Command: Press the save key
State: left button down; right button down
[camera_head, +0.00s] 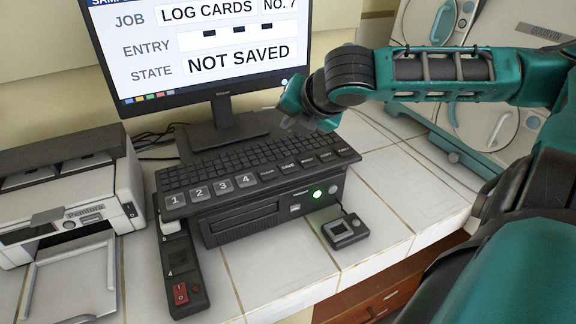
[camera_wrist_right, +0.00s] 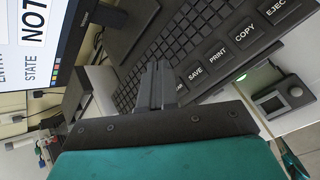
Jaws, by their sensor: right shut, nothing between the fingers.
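The save key (camera_wrist_right: 195,73) is a dark key lettered SAVE in the front row of the black keyboard (camera_head: 235,160), beside the PRINT key (camera_wrist_right: 217,55). In the head view its lettering is too small to read surely. My right gripper (camera_head: 303,124) is above the back right part of the keyboard. In the right wrist view its shut, empty fingers (camera_wrist_right: 157,84) point over the keys, just left of the save key in the picture. I cannot tell whether they touch any key. The monitor (camera_head: 210,55) reads "NOT SAVED". My left gripper is not in view.
The keyboard rests on a black computer unit (camera_head: 270,215) with a lit green button. A small grey device (camera_head: 345,230) sits at its right, a power strip with a red switch (camera_head: 181,293) at its left. A printer (camera_head: 75,195) stands left, incubator doors back right.

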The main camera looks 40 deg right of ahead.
jog(key=b, duration=0.3)
send_over(291, 169)
notch_tip(291, 169, down, 6)
jog(key=shift+r, duration=0.25)
jog(key=shift+f+b, duration=0.85)
jog(key=shift+f, duration=0.05)
dwell(0.9)
jog(key=shift+f+b, duration=0.35)
jog(key=shift+f, duration=0.05)
jog(key=shift+f+b, duration=0.3)
jog(key=shift+f, duration=0.05)
dwell(0.5)
dwell(0.3)
jog(key=shift+r+p, duration=0.75)
jog(key=shift+p, duration=0.05)
